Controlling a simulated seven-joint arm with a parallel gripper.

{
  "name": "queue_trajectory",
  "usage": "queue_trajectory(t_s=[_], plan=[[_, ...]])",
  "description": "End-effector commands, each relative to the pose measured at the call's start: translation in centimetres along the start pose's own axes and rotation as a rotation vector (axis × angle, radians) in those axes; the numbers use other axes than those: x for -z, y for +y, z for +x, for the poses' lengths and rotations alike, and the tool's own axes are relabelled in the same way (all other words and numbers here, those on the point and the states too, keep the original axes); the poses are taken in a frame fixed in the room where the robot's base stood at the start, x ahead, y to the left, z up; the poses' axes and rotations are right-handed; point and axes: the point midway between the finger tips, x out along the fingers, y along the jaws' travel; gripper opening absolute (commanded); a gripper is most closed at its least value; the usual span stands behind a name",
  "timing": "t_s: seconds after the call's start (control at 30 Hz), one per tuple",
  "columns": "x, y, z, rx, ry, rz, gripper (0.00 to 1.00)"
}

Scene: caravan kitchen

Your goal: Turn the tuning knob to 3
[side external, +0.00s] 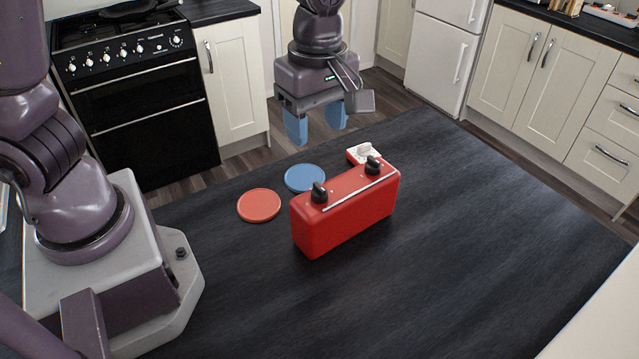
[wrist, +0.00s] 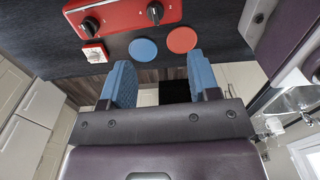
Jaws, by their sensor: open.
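A red box-shaped unit (side external: 345,218) stands on the dark worktop, with two black knobs on its top. One knob (side external: 319,193) is at the end nearer the coasters; the other knob (side external: 373,166) is at the far end. Both also show in the wrist view, as the coaster-end knob (wrist: 155,13) and the far-end knob (wrist: 89,25). The small marks around them are too small to read, and I cannot tell which is the tuning knob. My gripper (side external: 316,124) is open and empty, with blue fingers pointing down, above and behind the box, apart from both knobs.
A blue coaster (side external: 305,178) and a red coaster (side external: 259,205) lie flat to the box's left. The worktop (side external: 470,230) right of the box is clear. A black cooker (side external: 135,90) stands beyond.

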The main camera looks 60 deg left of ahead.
Motion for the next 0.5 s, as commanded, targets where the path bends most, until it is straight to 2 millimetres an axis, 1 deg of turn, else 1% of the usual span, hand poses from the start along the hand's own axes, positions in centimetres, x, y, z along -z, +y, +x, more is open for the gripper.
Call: queue_trajectory(t_s=[0.03,0.1,0.2,0.37,0.5], plan=[[0.1,0.4,-0.3,-0.010,-0.006,-0.106,0.56],[0.0,0.6,-0.5,-0.015,-0.013,-0.224,0.56],[0.0,0.5,-0.5,-0.013,-0.015,-0.332,0.56],[0.0,0.5,0.1,-0.011,-0.015,-0.388,0.56],[0.0,0.5,2.0,-0.007,-0.012,-0.388,0.56]])
